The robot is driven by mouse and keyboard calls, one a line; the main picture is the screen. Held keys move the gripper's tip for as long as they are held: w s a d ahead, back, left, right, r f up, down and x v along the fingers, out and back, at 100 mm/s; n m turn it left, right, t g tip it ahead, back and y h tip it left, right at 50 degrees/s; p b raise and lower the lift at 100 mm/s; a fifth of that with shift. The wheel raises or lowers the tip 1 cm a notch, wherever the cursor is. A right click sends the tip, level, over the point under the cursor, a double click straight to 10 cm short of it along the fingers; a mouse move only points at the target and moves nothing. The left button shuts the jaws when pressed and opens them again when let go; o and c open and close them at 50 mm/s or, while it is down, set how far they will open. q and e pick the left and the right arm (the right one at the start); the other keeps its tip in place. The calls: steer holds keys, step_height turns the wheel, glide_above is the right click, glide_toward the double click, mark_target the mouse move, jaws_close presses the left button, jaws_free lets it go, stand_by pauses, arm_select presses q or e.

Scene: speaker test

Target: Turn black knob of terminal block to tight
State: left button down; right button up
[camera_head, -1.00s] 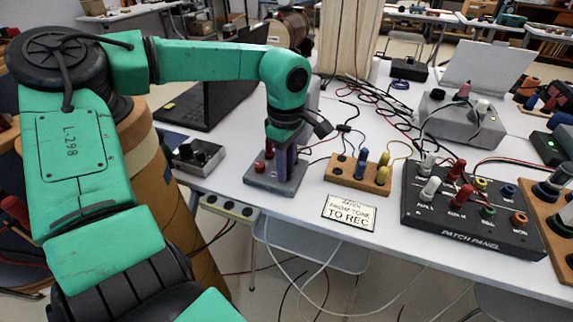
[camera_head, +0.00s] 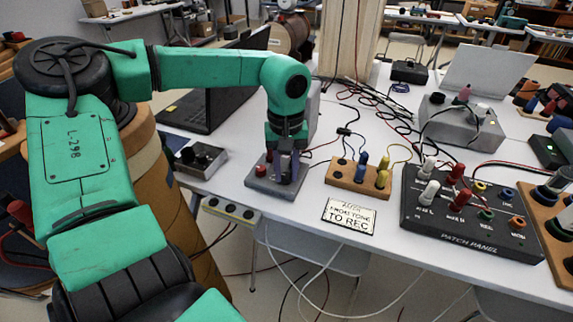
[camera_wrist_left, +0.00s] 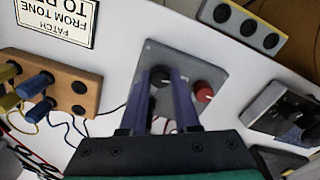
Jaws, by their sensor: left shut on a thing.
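The terminal block is a grey plate (camera_head: 258,185) near the table's front edge, and it fills the middle of the wrist view (camera_wrist_left: 205,62). Its red knob (camera_head: 261,171) stands left of my gripper in the head view and right of the fingers in the wrist view (camera_wrist_left: 204,92). The black knob (camera_wrist_left: 160,76) is between the fingertips of my left gripper (camera_wrist_left: 166,82), which points down and is shut on it. In the head view the left gripper (camera_head: 287,174) covers the black knob. My right gripper is not in view.
A wooden block with coloured plugs (camera_head: 343,177) stands close on the right, with a label card (camera_head: 349,216) in front. The black patch panel (camera_head: 455,225) is further right. A grey box (camera_head: 203,160) and a laptop (camera_head: 205,105) are to the left. Loose cables lie behind.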

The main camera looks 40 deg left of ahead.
arm_select(q)
steer(key=shift+w+r+m, duration=0.1)
steer(key=shift+r+m, duration=0.05)
steer(key=shift+m, duration=0.55)
steer(key=shift+a+m, duration=0.1)
steer(key=shift+m, duration=0.3)
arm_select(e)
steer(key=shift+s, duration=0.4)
arm_select(q)
steer(key=c, duration=0.6)
jaws_free()
steer(key=shift+c, duration=0.2)
